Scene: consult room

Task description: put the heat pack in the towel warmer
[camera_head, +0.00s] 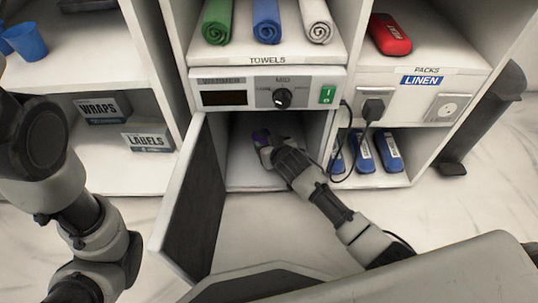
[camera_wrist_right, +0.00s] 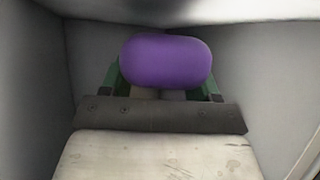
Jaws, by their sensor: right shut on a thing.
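The towel warmer (camera_head: 226,87) has a control panel with a dial and a green switch, and its door (camera_head: 193,205) stands open to the left. My right gripper (camera_head: 262,142) reaches into its lower compartment. It is shut on a purple, rounded heat pack (camera_wrist_right: 166,62), which fills the space between the fingers in the right wrist view. I cannot tell whether the pack touches the compartment floor. My left arm shows at the left, but its gripper is out of view.
Rolled green, blue and white towels (camera_head: 266,22) lie on the shelf above. A red pack (camera_head: 389,34) lies on the right shelf. Blue packs (camera_head: 363,153) stand right of the compartment, near a black cable (camera_head: 345,140). Boxes (camera_head: 147,137) sit on the left shelf.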

